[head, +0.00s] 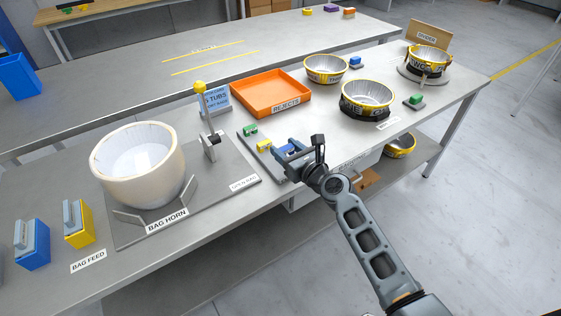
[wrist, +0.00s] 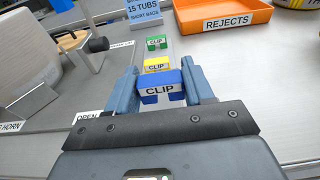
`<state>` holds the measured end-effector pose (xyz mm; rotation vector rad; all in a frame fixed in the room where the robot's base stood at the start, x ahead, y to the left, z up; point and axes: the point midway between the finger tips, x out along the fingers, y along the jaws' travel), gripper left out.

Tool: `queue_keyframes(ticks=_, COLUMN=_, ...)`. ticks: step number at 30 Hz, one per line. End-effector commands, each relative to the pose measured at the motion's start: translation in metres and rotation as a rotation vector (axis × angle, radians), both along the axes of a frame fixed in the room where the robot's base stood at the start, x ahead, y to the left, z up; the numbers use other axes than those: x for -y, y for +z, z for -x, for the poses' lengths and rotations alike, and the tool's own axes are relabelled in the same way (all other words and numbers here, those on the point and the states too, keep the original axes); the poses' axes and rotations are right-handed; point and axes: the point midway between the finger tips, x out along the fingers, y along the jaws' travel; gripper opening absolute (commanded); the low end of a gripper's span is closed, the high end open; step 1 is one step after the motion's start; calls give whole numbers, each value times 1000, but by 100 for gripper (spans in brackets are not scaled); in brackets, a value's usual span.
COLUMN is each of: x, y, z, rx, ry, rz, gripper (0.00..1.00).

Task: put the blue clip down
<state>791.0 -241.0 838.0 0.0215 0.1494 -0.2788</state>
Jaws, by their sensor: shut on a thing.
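The blue clip (wrist: 161,90) is between the two fingers of my gripper (wrist: 165,85), which is shut on it, in the wrist view. In the head view my gripper (head: 287,150) is over the front part of the clip strip, and the clip shows only as a small blue patch. I cannot tell whether the clip touches the surface below. A yellow clip (wrist: 157,65) and a green clip (wrist: 156,43) stand in a row beyond it. They also show in the head view, the yellow one (head: 264,146) and the green one (head: 250,131).
An orange rejects tray (head: 262,107) lies behind the clips. The bag horn with a white tub (head: 140,165) stands to the left. A small sign (head: 216,100) stands behind the green clip. Several banded tubs, such as one (head: 367,100), stand to the right.

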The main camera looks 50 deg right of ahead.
Motion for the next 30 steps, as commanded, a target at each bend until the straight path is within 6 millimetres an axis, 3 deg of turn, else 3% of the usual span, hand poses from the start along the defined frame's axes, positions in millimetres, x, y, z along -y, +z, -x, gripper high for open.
queue_keyframes(ticks=5, x=-9, y=-10, z=-12, rx=0, ry=1, rz=1, gripper=24)
queue_keyframes(ticks=15, x=-9, y=-46, z=-13, rx=0, ry=-1, rz=-1, gripper=24)
queue_keyframes(ticks=29, x=-9, y=-51, z=-13, rx=0, ry=-1, rz=0, gripper=24)
queue_keyframes(ticks=30, x=-9, y=-50, z=-13, rx=1, ry=-1, rz=0, gripper=54)
